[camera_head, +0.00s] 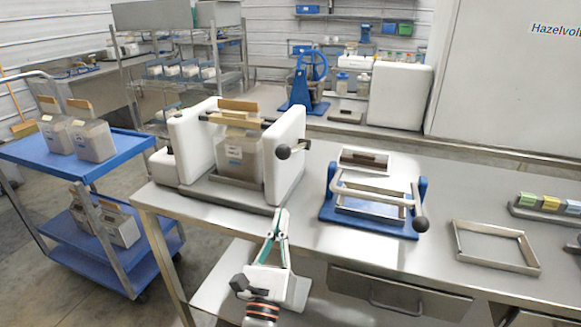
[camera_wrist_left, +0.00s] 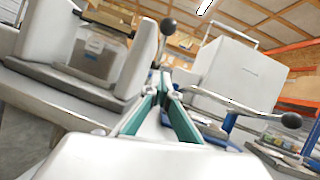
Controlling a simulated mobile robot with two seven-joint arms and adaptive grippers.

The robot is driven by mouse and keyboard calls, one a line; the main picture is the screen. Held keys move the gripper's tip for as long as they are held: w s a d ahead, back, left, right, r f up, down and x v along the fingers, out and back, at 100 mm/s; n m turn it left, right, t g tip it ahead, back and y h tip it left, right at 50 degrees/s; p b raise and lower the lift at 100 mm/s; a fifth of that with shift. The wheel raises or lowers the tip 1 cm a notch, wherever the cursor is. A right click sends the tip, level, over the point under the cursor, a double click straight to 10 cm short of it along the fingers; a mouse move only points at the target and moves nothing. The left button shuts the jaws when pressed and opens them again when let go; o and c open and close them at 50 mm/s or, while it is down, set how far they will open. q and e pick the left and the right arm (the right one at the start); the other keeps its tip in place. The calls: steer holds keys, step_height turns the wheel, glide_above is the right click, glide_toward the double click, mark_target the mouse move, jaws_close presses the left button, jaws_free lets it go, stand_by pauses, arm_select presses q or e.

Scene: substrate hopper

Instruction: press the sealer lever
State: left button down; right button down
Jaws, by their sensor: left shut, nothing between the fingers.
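A blue-based press (camera_head: 330,212), which looks like the sealer, stands on the steel table. Its pale U-shaped lever (camera_head: 372,195) is raised a little above the base and ends in a dark ball knob (camera_head: 420,224) at the right. The knob also shows in the left wrist view (camera_wrist_left: 291,120). My left gripper (camera_head: 283,213) is shut and empty, pointing up at the table's front edge, left of the press and apart from it. Its green-sided fingers also show in the left wrist view (camera_wrist_left: 162,76). My right gripper is in neither view.
A white-sided machine (camera_head: 288,165) holding a clear container (camera_head: 240,160) stands just beyond my left gripper; a dark knob (camera_head: 283,152) sticks out from its right side. A metal frame (camera_head: 497,262) lies right of the press. A blue cart (camera_head: 60,160) stands at left.

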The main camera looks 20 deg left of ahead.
arm_select(q)
steer(key=p, duration=0.2)
glide_toward(295, 148)
steer(key=w+f, duration=0.2)
steer(key=r, duration=0.1)
steer(key=w+a+r+p, duration=0.1)
steer(key=r+p, duration=0.1)
steer(key=shift+w+a+r, duration=0.2)
steer(key=shift+w+r, duration=0.1)
steer(key=shift+w, duration=0.1)
steer(key=shift+w+r, duration=0.1)
